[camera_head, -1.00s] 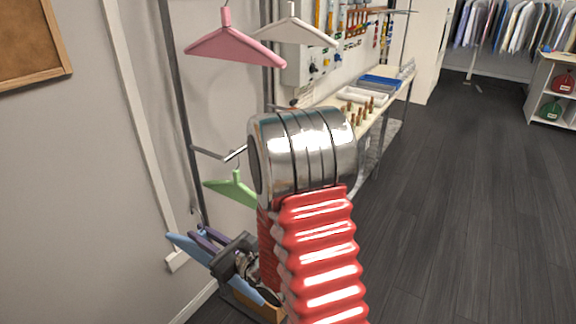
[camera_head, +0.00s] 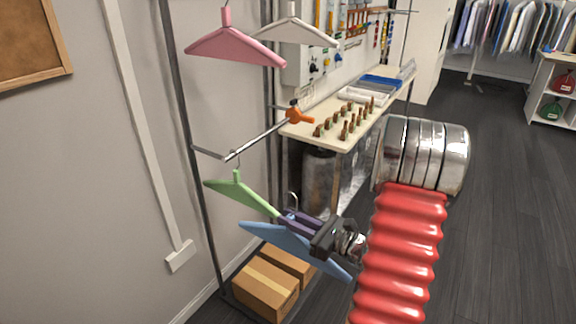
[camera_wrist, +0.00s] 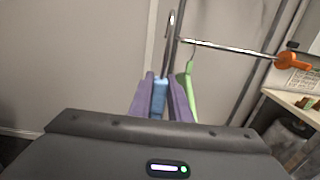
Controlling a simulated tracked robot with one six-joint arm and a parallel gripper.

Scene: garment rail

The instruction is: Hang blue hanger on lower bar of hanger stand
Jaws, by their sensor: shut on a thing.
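My gripper (camera_head: 297,222) has purple fingers and is shut on the neck of the blue hanger (camera_head: 262,236). The blue hanger is tilted in the head view, its right arm passing below my wrist. In the wrist view the blue neck (camera_wrist: 159,97) shows between the purple fingers, with the metal hook (camera_wrist: 168,45) pointing up. The lower bar (camera_head: 258,139) of the hanger stand is above and to the left of my gripper in the head view. It also shows in the wrist view (camera_wrist: 228,48), right of the hook. The blue hanger's hook appears apart from the bar.
A green hanger (camera_head: 240,194) hangs on the lower bar. Pink (camera_head: 234,46) and white (camera_head: 295,31) hangers hang above. An orange clamp-like piece (camera_head: 299,116) is at the bar's far end. Cardboard boxes (camera_head: 266,283) lie below; a workbench (camera_head: 330,135) stands behind.

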